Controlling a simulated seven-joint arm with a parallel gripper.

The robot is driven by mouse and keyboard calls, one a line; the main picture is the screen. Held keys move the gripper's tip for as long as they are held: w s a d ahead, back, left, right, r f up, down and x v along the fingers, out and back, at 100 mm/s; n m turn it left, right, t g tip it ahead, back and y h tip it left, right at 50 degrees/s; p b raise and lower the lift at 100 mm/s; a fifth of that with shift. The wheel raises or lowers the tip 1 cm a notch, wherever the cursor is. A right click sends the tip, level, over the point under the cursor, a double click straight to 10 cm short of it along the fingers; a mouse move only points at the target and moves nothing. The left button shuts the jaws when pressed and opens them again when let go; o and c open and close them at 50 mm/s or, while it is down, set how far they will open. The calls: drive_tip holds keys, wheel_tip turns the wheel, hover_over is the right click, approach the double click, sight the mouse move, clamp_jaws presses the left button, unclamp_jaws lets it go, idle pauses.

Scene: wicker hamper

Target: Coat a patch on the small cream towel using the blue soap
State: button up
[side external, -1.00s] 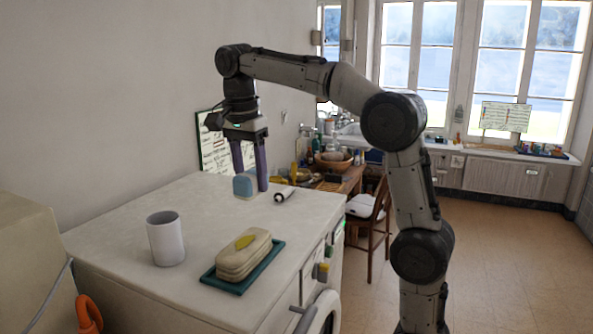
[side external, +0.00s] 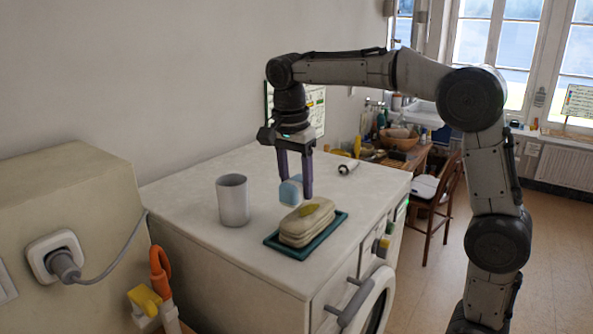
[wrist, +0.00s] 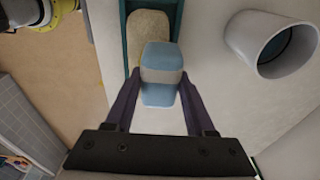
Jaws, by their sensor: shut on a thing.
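The blue soap (side external: 290,192) is a rounded block with a pale band across it. My gripper (side external: 297,188) is shut on it and points down. The cream towel (side external: 304,226) is a folded bundle with a yellow-green patch on top, lying on a teal tray (side external: 273,242). The soap is just behind and above the towel; I cannot tell whether they touch. In the wrist view, the soap (wrist: 161,60) is between the fingers of my gripper (wrist: 158,88) and covers the near end of the towel (wrist: 147,28), within the tray's teal rim (wrist: 125,20).
A white cup (side external: 232,200) stands left of the tray; it also shows in the wrist view (wrist: 285,45). A small white-and-dark cylinder (side external: 348,167) lies near the top's back right. The white top (side external: 190,190) is otherwise mostly clear. A beige box (side external: 70,200) stands at left.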

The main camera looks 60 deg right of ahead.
drive_tip(key=shift+f, duration=0.45)
drive_tip(key=shift+s+f, duration=0.45)
drive_tip(key=shift+f, duration=0.25)
drive_tip(key=shift+s, duration=1.5)
drive_tip(key=shift+s+d, duration=0.1)
drive_tip(key=shift+d, duration=0.65)
drive_tip(key=shift+w+d, duration=0.15)
drive_tip(key=shift+w, duration=2)
drive_tip(key=shift+d, duration=0.85)
drive_tip(key=shift+s, duration=2)
drive_tip(key=shift+s+r, duration=0.1)
drive_tip(key=shift+r, duration=0.05)
wheel_tip(320, 180, up, 8)
